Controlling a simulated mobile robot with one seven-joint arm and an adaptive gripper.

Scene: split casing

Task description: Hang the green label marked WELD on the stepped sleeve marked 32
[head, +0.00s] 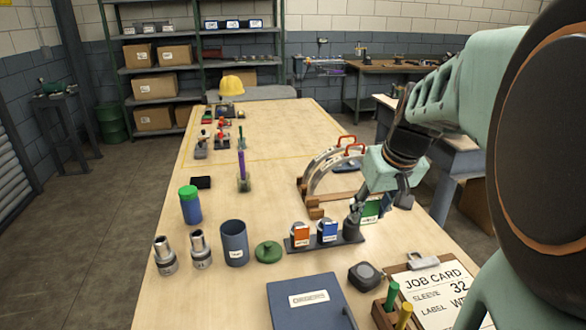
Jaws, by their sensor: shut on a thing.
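My gripper (353,222) is at the right end of a dark label stand (312,247). It is shut on the green label (371,209), which shows partly behind the fingers. I cannot read its marking, nor tell whether it is clear of the stand. Two stepped metal sleeves stand upright at the front left of the bench, one at the far left (165,256) and one beside it (201,250). Their markings are too small to read. Both are well left of my gripper.
An orange label (301,235) and a blue label (328,231) are on the stand. A blue-grey cup (234,243), a green lid (268,252) and a green-capped jar (190,206) lie between stand and sleeves or behind. Curved casing parts (325,171) stand behind my gripper. A job card (440,290) lies front right.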

